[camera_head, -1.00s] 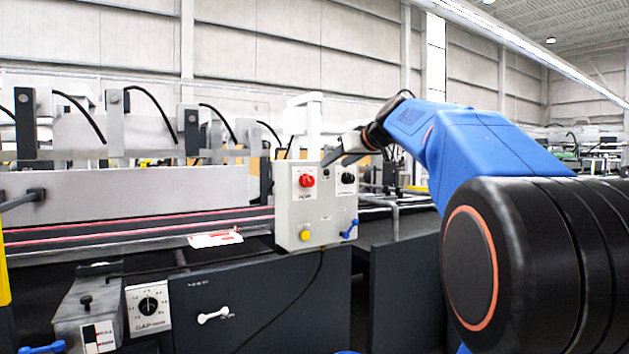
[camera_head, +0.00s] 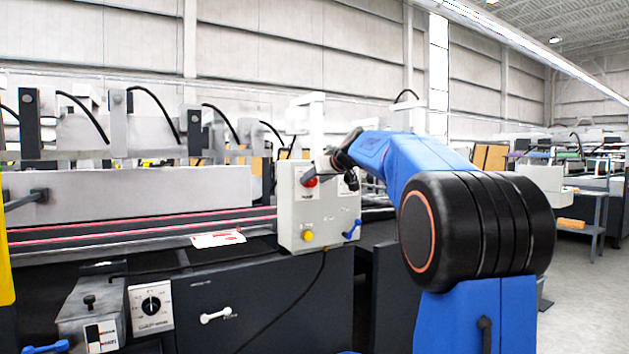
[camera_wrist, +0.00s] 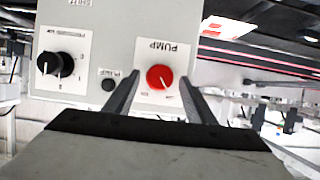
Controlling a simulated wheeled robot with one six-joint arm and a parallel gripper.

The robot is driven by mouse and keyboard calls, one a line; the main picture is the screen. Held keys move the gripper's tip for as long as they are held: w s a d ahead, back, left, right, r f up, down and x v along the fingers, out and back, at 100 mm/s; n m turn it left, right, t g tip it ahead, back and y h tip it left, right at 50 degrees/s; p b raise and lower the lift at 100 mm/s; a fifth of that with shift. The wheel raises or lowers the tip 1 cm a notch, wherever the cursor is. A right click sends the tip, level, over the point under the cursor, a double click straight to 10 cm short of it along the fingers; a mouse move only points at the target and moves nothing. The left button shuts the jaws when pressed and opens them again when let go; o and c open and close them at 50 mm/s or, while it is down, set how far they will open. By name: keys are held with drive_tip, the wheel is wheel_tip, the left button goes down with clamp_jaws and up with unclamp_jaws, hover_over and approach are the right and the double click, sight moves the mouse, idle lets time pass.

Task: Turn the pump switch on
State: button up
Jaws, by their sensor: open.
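The pump switch is a red round knob (camera_wrist: 160,77) on a white plate marked PUMP, which appears upside down in the wrist view. The knob sits on a light grey control box (camera_head: 294,218). My gripper (camera_wrist: 161,88) is open, with one finger on each side of the red knob in the wrist view. I cannot tell whether the fingers touch it. In the head view my gripper (camera_head: 318,168) is in front of the box's upper part, its fingers hard to make out.
The box also carries a yellow button (camera_head: 307,235) and a blue lever (camera_head: 352,230). A dial plate (camera_head: 151,305) and a white handle (camera_head: 215,315) are lower left.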

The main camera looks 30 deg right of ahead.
drive_tip(key=shift+w+f, duration=0.1)
drive_tip(key=shift+w, duration=0.2)
drive_tip(key=shift+c, duration=0.3)
drive_tip(key=c, duration=1)
drive_tip(key=shift+o, duration=0.2)
drive_tip(key=m+y, duration=0.1)
drive_tip(key=m, duration=0.1)
drive_tip(key=m+y, duration=0.2)
drive_tip(key=shift+d+f, duration=0.1)
drive_tip(key=shift+d, duration=0.3)
drive_tip(key=m+y, duration=0.1)
drive_tip(key=m+t+y, duration=0.1)
drive_tip(key=m, duration=0.1)
drive_tip(key=shift+d+f+m, duration=0.1)
drive_tip(key=shift+f+m, duration=0.1)
drive_tip(key=shift+m, duration=0.1)
drive_tip(key=shift+f+m+t+y, duration=0.1)
drive_tip(key=shift+m+t+y, duration=0.3)
drive_tip(key=shift+m, duration=0.8)
